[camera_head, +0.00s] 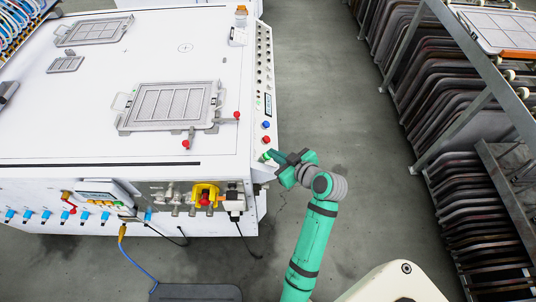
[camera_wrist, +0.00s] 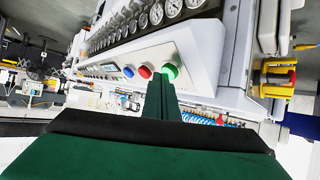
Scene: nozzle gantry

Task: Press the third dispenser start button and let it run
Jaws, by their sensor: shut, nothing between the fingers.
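The white dispenser machine (camera_head: 160,50) has a sloped control strip along its right edge. In the wrist view a blue button (camera_wrist: 128,71), a red button (camera_wrist: 145,72) and a green button (camera_wrist: 170,72) sit in a row on that strip. The blue button (camera_head: 266,125) and red button (camera_head: 266,139) also show in the head view, with the green button (camera_head: 265,156) at the near end. My gripper (camera_head: 273,155) is shut and empty at that end. In the wrist view its fingertips (camera_wrist: 160,80) overlap the lower left of the green button; I cannot tell whether they touch it.
Several gauges (camera_wrist: 150,15) line the strip beyond the buttons. A yellow and red switch (camera_head: 205,195) and fittings are on the machine's front. A rack of dark trays (camera_head: 470,190) stands on the right. Grey floor (camera_head: 320,90) is free between machine and rack.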

